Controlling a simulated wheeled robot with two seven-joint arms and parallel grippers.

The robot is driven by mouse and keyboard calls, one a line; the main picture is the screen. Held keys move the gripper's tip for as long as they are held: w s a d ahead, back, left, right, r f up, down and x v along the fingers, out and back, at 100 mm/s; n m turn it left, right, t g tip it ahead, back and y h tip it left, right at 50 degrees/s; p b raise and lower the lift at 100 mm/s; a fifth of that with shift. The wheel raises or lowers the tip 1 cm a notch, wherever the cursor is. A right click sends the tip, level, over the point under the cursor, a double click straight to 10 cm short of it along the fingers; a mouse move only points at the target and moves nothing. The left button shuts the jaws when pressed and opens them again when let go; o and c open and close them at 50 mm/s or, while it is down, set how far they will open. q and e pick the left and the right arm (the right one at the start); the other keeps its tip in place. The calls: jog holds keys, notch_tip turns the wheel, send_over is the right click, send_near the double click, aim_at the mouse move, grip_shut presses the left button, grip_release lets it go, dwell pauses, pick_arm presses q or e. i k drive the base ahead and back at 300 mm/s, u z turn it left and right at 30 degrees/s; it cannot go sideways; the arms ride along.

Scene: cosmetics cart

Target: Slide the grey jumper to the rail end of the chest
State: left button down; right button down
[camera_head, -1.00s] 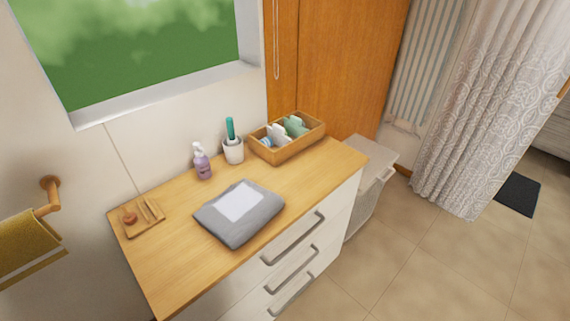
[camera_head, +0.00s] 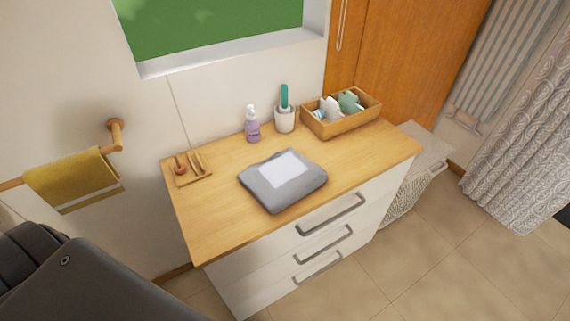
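The grey jumper (camera_head: 283,194) lies folded flat near the middle of the chest's wooden top, with a pale rectangular patch on it. The chest (camera_head: 222,230) has a wooden top and white drawers with grey handles on its front. The rail (camera_head: 116,139) is a wooden wall bar with a mustard towel (camera_head: 72,181) over it, on the wall beyond the chest's left end. A dark part of my own arm shows at the lower left. Neither of my grippers is in view.
A small wooden tray (camera_head: 184,182) sits at the chest's left end. A purple pump bottle (camera_head: 252,128), a white cup (camera_head: 285,120) and a wooden box (camera_head: 331,132) of cloths stand along the back. The front left of the top is clear. A lidded basket (camera_head: 404,195) stands right of the chest.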

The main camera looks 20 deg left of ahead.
aim_at(277, 182)
jog(key=z, duration=1.5)
jog(key=i, duration=3.15)
jog(key=u, duration=3.3)
